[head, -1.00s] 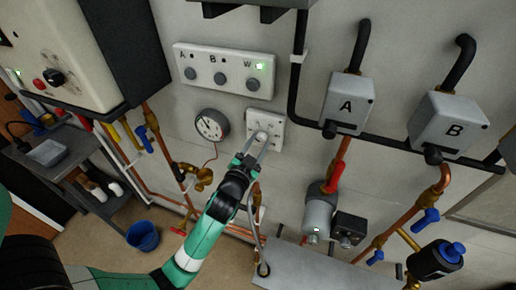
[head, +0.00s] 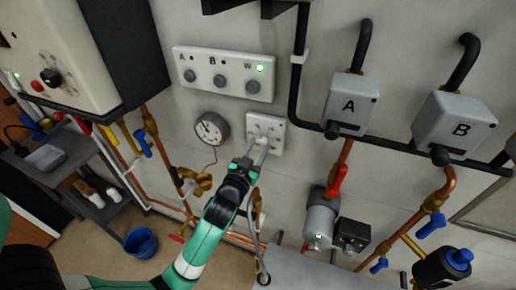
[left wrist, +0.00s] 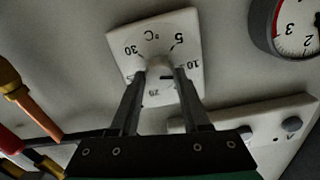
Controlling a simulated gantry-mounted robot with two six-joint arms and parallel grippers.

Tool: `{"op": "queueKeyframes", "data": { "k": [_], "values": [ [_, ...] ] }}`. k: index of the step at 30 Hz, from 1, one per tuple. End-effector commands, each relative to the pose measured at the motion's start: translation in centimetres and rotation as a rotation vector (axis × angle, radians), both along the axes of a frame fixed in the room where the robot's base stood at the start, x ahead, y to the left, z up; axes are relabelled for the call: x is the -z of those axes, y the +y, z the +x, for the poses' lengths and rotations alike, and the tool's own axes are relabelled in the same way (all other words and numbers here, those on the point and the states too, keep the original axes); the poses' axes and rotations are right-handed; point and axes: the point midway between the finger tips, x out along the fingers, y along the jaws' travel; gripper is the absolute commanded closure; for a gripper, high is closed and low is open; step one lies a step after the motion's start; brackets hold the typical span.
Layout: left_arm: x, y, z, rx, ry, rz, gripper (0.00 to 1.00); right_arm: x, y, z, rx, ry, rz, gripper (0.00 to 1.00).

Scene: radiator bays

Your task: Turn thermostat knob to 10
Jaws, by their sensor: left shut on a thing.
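The thermostat is a white square plate (head: 277,127) on the wall, right of the round gauge. In the left wrist view its dial plate (left wrist: 183,25) appears upside down, with 5, 10, 20, 30 and °C legible. My left gripper (head: 258,146) reaches up to it and is shut on the light-coloured knob (left wrist: 158,65) at the middle of the plate, one finger on each side. The fingers partly hide the knob and the lower scale. I cannot tell clearly which number the knob points at. My right gripper is not in view.
A panel (head: 222,72) with A, B and W buttons is above, its green light lit at W. The round gauge (head: 211,129) is close on the left. Boxes A (head: 348,104) and B (head: 455,124), with pipes and valves, stand to the right. Copper pipes run below.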

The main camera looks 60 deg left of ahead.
Motion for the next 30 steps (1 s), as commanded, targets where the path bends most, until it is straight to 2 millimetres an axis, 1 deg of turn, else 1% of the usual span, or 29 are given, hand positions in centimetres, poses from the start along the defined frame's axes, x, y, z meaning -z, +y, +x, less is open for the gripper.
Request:
{"op": "queueKeyframes", "data": {
  "k": [1, 2, 6, 7, 15, 19, 23, 27, 30],
  "values": [
    [0.0, 0.0, 0.0, 0.000, 0.001, -0.001, 1.00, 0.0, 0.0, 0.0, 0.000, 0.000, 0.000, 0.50],
    [0.0, 0.0, 0.0, 0.000, 0.001, -0.001, 0.52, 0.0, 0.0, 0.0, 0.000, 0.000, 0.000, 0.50],
    [0.0, 0.0, 0.0, 0.000, 0.001, 0.000, 0.27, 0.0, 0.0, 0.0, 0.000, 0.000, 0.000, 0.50],
    [0.0, 0.0, 0.0, 0.000, 0.001, 0.000, 0.23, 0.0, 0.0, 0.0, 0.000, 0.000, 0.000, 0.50],
    [0.0, 0.0, 0.0, 0.000, 0.001, 0.000, 0.23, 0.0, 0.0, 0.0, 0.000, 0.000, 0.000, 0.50],
    [0.1, -0.8, -0.8, 0.001, 0.002, 0.000, 0.23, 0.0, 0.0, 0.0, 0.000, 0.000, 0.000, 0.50],
    [0.1, -2.6, -2.6, 0.003, 0.002, 0.000, 0.23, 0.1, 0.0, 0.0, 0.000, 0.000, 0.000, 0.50],
    [0.2, -5.0, -5.1, 0.005, 0.003, 0.000, 0.23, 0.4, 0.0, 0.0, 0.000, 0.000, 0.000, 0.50],
    [0.1, -6.4, -6.7, 0.004, 0.003, 0.000, 0.23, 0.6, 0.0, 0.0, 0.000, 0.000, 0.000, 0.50]
  ]
}}
